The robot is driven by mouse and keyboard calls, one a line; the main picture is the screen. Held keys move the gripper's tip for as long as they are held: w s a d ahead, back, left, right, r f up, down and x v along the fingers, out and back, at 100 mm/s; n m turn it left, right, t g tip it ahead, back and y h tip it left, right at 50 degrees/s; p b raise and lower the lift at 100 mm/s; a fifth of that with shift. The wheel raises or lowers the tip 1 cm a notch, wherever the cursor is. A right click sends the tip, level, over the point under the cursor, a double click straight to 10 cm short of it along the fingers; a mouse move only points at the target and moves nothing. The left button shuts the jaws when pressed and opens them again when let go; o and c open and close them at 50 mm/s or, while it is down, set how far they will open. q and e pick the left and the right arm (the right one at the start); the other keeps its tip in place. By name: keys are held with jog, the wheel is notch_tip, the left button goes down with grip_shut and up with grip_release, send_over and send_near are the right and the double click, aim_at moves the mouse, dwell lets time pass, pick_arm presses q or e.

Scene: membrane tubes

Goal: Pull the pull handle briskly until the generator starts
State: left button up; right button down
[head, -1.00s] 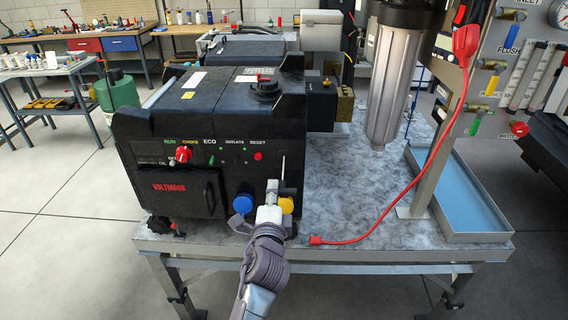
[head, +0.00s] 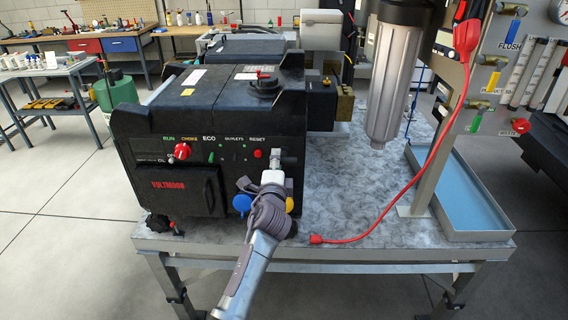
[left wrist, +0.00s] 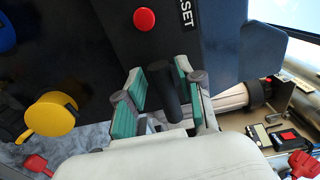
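The black generator (head: 230,130) stands on the table, its front panel facing me. In the head view my left gripper (head: 280,158) is at the right end of that panel, just below and right of the red reset button (head: 257,153). In the left wrist view a dark rounded bar, apparently the pull handle (left wrist: 168,95), lies between the teal-padded fingers of my left gripper (left wrist: 163,88). The fingers stand apart on both sides of it, with a gap visible at the left. In the head view the gripper hides the handle. My right gripper is not in view.
A yellow cap (left wrist: 50,117) and a blue cap (head: 242,203) are low on the panel. A red cable (head: 390,205) lies on the tabletop to the right.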

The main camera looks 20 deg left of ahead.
pick_arm(q)
jog(key=o, duration=0.3)
jog(key=shift+o, duration=0.2)
jog(key=shift+r, duration=0.1)
jog(key=p+v, duration=0.2)
jog(key=v, duration=0.7)
